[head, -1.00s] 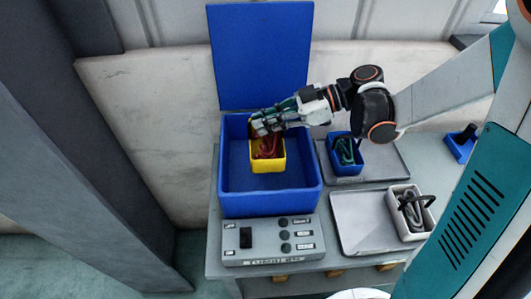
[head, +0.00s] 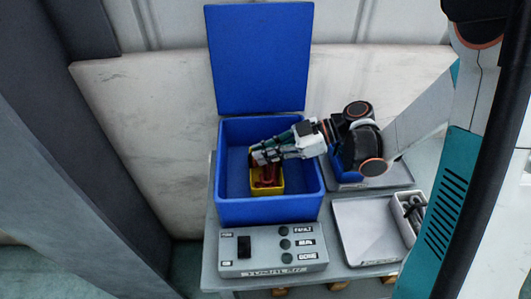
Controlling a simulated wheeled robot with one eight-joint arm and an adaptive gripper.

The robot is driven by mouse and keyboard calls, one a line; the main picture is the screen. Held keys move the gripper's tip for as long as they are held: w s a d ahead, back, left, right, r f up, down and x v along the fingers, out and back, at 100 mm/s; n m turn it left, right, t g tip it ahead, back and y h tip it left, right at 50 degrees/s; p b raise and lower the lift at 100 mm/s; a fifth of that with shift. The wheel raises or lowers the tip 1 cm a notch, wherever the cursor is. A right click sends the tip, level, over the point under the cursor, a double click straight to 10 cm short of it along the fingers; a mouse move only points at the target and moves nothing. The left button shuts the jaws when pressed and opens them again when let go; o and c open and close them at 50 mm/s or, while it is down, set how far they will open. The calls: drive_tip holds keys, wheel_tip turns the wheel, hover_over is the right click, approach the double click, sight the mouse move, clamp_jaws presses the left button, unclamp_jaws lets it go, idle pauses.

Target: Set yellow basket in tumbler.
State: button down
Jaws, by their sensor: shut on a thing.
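The yellow basket (head: 267,191), with red contents (head: 267,176), is inside the open blue tumbler (head: 268,211), low between its walls. I cannot tell whether the basket rests on the tumbler floor. My gripper (head: 262,158) reaches in from the right and is shut on the basket at its top. The fingers hide the basket's far rim and the grasped part. The tumbler's blue lid (head: 258,58) stands upright at the back.
A grey control panel (head: 272,262) with a black switch and several buttons stands in front of the tumbler. A blue basket (head: 343,168) on a grey tray is partly hidden by my arm.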

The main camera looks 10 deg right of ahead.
drive_tip(key=shift+f, duration=0.15)
drive_tip(key=c, duration=1.7)
unclamp_jaws()
drive_tip(key=shift+d+r, duration=0.25)
drive_tip(key=shift+r, duration=0.1)
drive_tip(key=p+v, duration=0.4)
drive_tip(key=v, duration=0.7)
drive_tip(key=shift+d, duration=0.25)
